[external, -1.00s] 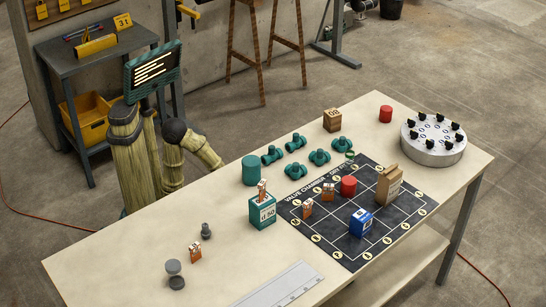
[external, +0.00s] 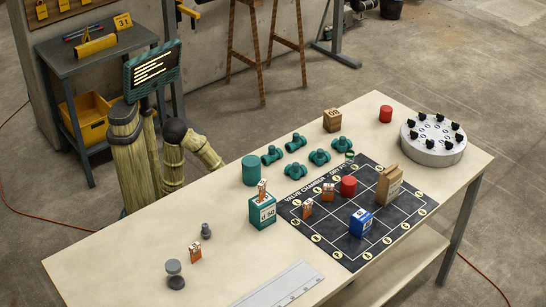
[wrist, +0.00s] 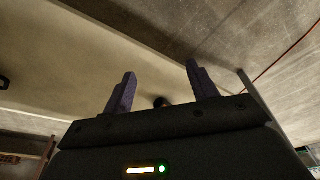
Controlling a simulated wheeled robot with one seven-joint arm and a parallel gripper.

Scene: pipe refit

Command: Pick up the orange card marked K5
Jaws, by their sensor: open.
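Several small orange cards stand on the bench in the external view: one alone at the near left (external: 195,252), one on top of the teal box (external: 262,188), and two on the dark board, at its left edge (external: 308,208) and near its back (external: 328,192). Their marks are too small to read, so I cannot tell which is K5. My gripper (wrist: 161,70) shows in the wrist view with its two purple fingers apart and nothing between them. In the external view it is hidden behind the bench edge. No card shows in the wrist view.
Grey weights (external: 174,268), teal fittings (external: 319,157) and a round dial block (external: 433,140) stand around. The bench's left front (external: 110,268) is clear.

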